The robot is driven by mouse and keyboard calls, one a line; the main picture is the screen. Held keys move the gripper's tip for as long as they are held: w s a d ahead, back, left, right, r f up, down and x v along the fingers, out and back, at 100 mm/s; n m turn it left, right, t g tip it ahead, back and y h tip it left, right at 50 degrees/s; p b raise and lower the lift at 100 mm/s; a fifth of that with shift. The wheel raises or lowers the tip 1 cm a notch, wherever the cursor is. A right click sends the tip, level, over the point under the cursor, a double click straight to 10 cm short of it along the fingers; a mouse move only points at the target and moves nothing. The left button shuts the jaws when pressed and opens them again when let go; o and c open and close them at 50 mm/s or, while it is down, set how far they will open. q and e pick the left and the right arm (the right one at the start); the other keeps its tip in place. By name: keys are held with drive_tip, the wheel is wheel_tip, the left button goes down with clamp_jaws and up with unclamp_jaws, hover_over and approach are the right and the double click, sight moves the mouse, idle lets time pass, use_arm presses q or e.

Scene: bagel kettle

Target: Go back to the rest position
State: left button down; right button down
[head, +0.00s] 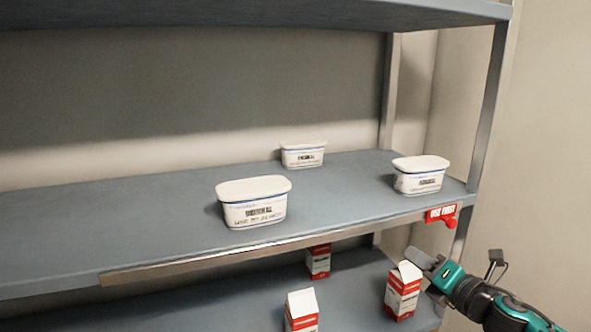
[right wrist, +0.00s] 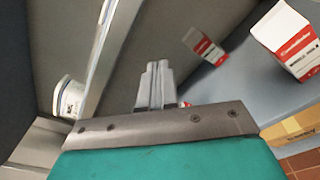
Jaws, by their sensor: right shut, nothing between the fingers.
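My right gripper (head: 424,262) is at the lower right in the head view, in front of the shelf unit and below the middle shelf's front edge. Its fingers are shut with nothing between them, close to a red and white carton (head: 403,292) on the lower shelf. Contact with the carton cannot be told. My left gripper is not in view.
The middle shelf (head: 130,215) holds white tubs (head: 253,205), (head: 303,155) and (head: 420,177). A red label (head: 440,213) hangs on its front edge. Other cartons (head: 301,312), (head: 318,262) stand on the lower shelf. A metal post (head: 490,100) rises at the right.

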drive_tip(key=s+a+f+m, duration=0.5)
drive_tip(key=s+f+m, duration=0.1)
drive_tip(key=f+m, duration=0.15)
drive_tip(key=s+a+f+m+g+h, duration=0.1)
drive_tip(key=s+f+m+g+h, duration=0.1)
drive_tip(key=s+f+m, duration=0.5)
drive_tip(key=s+a+f+m+g+h, duration=0.1)
drive_tip(key=s+f+m+g+h, duration=0.2)
drive_tip(key=s+f+m, duration=0.5)
drive_tip(key=s+m, duration=0.6)
drive_tip(key=s, duration=0.1)
drive_tip(key=shift+s+f+p, duration=0.25)
drive_tip(key=shift+s+p, duration=0.05)
drive_tip(key=shift+s, duration=0.05)
